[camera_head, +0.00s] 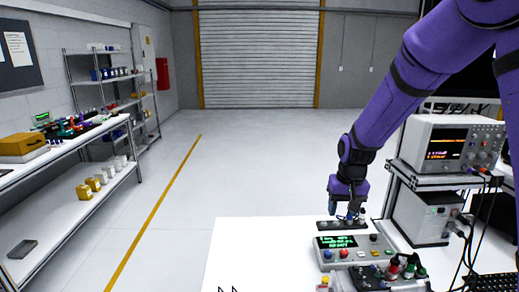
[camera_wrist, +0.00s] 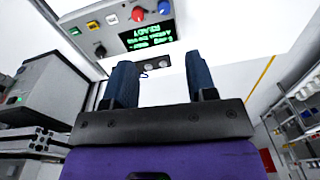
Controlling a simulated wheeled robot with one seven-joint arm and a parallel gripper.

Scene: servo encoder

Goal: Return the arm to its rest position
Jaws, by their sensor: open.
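My purple arm (camera_head: 420,65) reaches down from the upper right in the head view. My gripper (camera_head: 345,220) is at its lower end, just behind the grey control box (camera_head: 350,252) on the white table. In the wrist view my gripper (camera_wrist: 160,85) shows two dark blue fingers apart with nothing between them. The control box (camera_wrist: 110,38) there has a lit green display, a red knob and a blue knob. A dark strip with round knobs (camera_head: 328,225) lies by the gripper in the head view; I cannot tell whether the fingertips touch it.
The white table (camera_head: 240,255) is bare at its left. An oscilloscope (camera_head: 450,145) and another instrument (camera_head: 425,215) stand on a rack at the right. A small device with colored knobs (camera_head: 385,275) is at the front. Floor (camera_head: 240,165) is open behind; a workbench (camera_head: 70,145) stands left.

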